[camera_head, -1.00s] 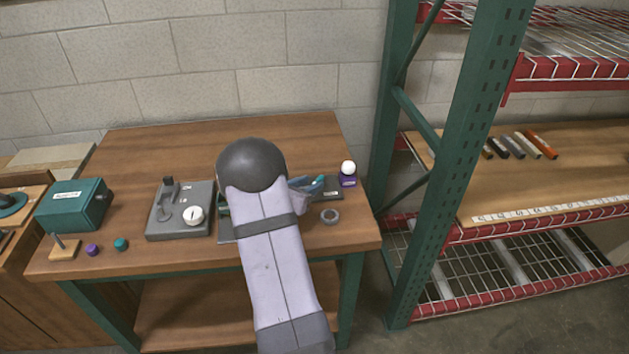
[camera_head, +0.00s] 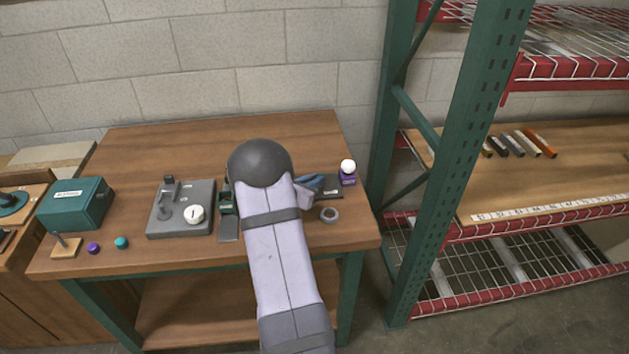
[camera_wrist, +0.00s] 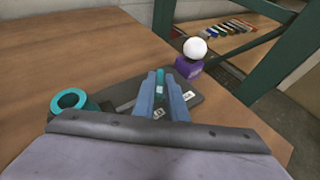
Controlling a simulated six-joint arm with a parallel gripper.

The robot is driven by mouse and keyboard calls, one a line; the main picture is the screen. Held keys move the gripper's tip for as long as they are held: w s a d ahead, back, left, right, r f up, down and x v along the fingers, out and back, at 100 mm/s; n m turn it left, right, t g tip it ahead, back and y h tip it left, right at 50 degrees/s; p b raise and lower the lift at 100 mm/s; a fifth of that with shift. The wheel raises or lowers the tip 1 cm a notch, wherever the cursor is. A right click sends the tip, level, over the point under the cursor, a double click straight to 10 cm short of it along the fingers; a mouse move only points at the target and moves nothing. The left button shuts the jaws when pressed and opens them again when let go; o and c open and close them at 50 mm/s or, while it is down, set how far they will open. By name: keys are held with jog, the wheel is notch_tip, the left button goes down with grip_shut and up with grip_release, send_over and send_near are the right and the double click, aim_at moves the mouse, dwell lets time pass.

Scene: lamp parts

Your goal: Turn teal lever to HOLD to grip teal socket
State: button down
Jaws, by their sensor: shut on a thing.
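My gripper (camera_wrist: 162,88) shows its two blue-grey fingers in the wrist view, shut on the teal lever (camera_wrist: 160,79), a slim teal piece between them. The fingers hide most of the lever. They are over a dark grey plate (camera_wrist: 205,88) with small white labels, too small to read. The teal socket (camera_wrist: 70,99), an open round ring, stands to the left of the fingers, partly hidden by my wrist. In the head view my gripper (camera_head: 312,184) reaches over the plate's right part, and my arm hides the socket.
A purple block with a white ball (camera_head: 348,169) stands close beyond the plate's right end. A grey switch panel (camera_head: 181,208) and a teal box (camera_head: 75,204) stand left. The table's back is clear.

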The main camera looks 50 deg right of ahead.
jog(key=shift+w+m+g, duration=0.1)
jog(key=shift+m+g, duration=0.5)
jog(key=shift+g, duration=0.1)
jog(key=c, duration=1.8)
grip_release()
jog(key=shift+b+v, duration=0.75)
jog(key=shift+v, duration=2.95)
